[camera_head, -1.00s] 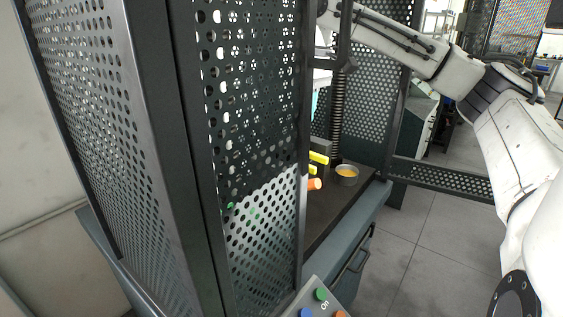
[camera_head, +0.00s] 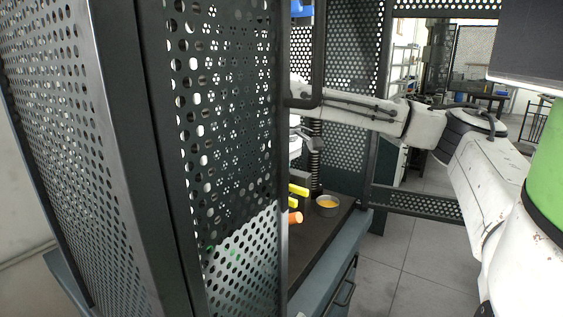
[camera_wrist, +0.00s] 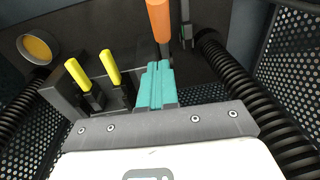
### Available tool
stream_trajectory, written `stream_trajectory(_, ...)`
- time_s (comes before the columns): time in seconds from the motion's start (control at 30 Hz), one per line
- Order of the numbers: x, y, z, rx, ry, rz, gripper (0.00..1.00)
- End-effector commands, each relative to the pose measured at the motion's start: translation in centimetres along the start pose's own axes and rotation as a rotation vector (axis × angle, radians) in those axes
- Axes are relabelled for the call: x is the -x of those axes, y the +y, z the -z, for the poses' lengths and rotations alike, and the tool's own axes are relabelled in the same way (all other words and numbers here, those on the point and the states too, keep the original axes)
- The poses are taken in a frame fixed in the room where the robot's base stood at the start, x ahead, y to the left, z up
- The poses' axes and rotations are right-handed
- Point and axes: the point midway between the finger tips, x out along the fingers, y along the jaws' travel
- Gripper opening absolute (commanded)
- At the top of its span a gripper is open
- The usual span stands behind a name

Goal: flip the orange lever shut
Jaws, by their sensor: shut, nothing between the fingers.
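The orange lever (camera_wrist: 159,20) is at the top centre of the wrist view, its grip directly beyond my teal fingertips (camera_wrist: 157,68). The fingers are closed together and empty. I cannot tell whether they touch the lever. In the head view the orange lever (camera_head: 295,217) shows only as a short end beside the perforated panel. My gripper is hidden behind that panel in the head view. Two yellow levers stand to the left of my fingers in the wrist view, the nearer one (camera_wrist: 110,66) and the farther one (camera_wrist: 78,75).
A black ribbed hose (camera_wrist: 235,85) runs close on the right of the fingers. A perforated panel (camera_head: 235,130) stands at the front left. Open grey floor (camera_head: 400,270) lies to the right.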

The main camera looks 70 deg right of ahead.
Motion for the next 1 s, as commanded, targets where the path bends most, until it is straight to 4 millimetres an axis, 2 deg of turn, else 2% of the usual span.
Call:
stream_trajectory(0.1,-1.9,-0.1,-0.5,0.000,-0.002,-0.001,0.00)
stream_trajectory(0.33,-4.1,-0.5,-1.9,-0.001,0.000,-0.001,0.00)
stream_trajectory(0.8,-4.6,-0.6,-2.2,-0.001,0.001,0.000,0.00)
stream_trajectory(1.0,-5.0,0.0,-2.2,-0.001,0.027,0.003,0.00)
